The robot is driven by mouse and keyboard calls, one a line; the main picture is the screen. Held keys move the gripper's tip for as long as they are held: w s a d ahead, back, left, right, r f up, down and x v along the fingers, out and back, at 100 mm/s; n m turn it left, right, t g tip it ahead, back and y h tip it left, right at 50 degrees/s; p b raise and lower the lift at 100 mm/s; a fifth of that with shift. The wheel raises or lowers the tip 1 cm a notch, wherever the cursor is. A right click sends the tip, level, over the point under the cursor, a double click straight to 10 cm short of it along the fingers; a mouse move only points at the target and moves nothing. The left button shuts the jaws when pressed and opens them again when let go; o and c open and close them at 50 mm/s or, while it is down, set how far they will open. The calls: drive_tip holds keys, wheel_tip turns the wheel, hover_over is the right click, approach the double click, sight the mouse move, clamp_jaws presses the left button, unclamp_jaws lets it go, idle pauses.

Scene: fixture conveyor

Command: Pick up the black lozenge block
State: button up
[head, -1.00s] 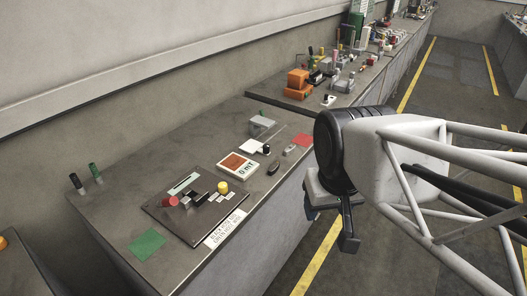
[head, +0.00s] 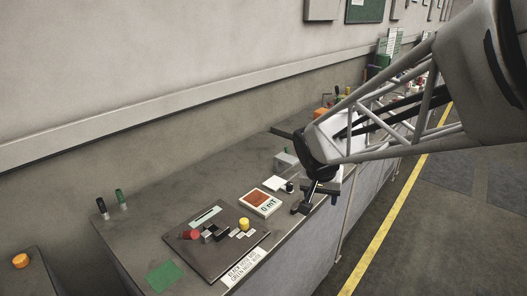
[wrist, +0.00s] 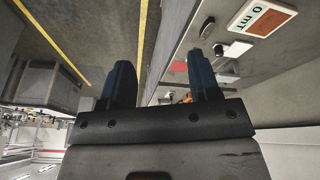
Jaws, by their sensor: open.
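The black lozenge block (wrist: 208,27) lies on the grey bench near its front edge, beside the "0 MT" sign. In the wrist view it shows just beyond the tip of the right finger. In the head view my gripper covers the spot right of the sign, and I cannot make the block out there. My gripper (head: 318,198) is over the bench's front edge, open. In the wrist view its two dark fingers (wrist: 160,62) stand wide apart with nothing between them.
The "0 MT" sign (head: 260,202) lies left of my gripper. A dark board (head: 190,248) with red, yellow and black pieces is farther left, near a green patch (head: 164,277). A white piece (head: 276,183) and a grey box (head: 285,160) stand behind. Floor is open right of the bench.

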drive_tip(key=w+a+f+m, duration=0.1)
drive_tip(key=w+f+m, duration=0.1)
drive_tip(key=w+f, duration=0.6)
drive_tip(key=m, duration=0.2)
approach(296, 205)
drive_tip(key=shift+s+f+t+h, duration=0.1)
drive_tip(key=shift+f+t+h, duration=0.25)
drive_tip(key=shift+f, duration=0.45)
drive_tip(key=shift+x, duration=1.3)
drive_tip(key=shift+x, duration=2.55)
drive_tip(key=c, duration=1)
drive_tip(key=shift+c, duration=0.2)
